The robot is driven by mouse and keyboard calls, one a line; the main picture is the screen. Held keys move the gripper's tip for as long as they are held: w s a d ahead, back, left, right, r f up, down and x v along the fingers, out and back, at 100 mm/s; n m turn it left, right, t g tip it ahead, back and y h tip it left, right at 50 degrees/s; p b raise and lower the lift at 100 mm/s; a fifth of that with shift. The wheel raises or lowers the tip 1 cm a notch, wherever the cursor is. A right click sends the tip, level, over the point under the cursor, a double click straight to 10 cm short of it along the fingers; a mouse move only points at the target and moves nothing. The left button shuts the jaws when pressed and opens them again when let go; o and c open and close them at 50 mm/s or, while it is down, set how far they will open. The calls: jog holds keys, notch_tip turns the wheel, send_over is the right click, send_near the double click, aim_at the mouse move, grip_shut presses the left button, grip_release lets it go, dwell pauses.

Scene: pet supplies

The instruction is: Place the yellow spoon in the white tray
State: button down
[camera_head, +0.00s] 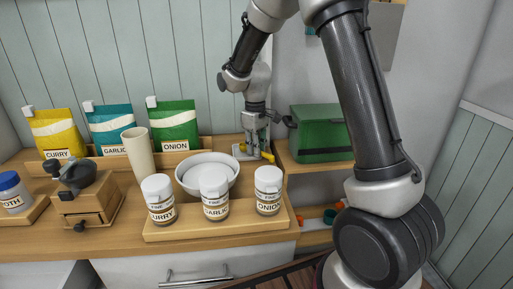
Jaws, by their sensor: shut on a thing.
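My gripper (256,147) points down at the back right of the wooden counter, just right of the white bowl. It is shut on the yellow spoon (267,157), of which only a short yellow piece shows at the fingertips. The rest of the spoon is hidden by the gripper. A small pale piece (238,153), perhaps part of the white tray, shows beside and behind the fingers. I cannot tell whether the spoon touches it or is above it.
A white bowl (207,166) stands left of my gripper. Lidded jars (214,197) stand on a wooden tray in front. A green box (318,135) is to the right. Standing bags (174,126), a beige cup (139,153) and a grinder (86,196) are left.

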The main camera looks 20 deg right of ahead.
jog(key=c, duration=1.5)
grip_release()
jog(key=shift+s+f, duration=0.25)
jog(key=shift+f, duration=0.45)
jog(key=shift+o, duration=0.2)
jog(key=shift+w+f, duration=0.1)
jog(key=shift+f, duration=0.05)
notch_tip(320, 180, up, 13)
jog(key=s+d+r+m+t, duration=0.25)
jog(key=s+d+r, duration=0.45)
jog(key=s, duration=0.5)
jog(key=s+d+m+t, duration=0.1)
jog(key=s+d+m, duration=0.1)
jog(key=s, duration=0.6)
jog(key=s+d+m+t, duration=0.1)
jog(key=s+d+m, duration=0.1)
jog(key=s, duration=0.6)
jog(key=shift+s+f, duration=0.25)
jog(key=shift+s, duration=0.1)
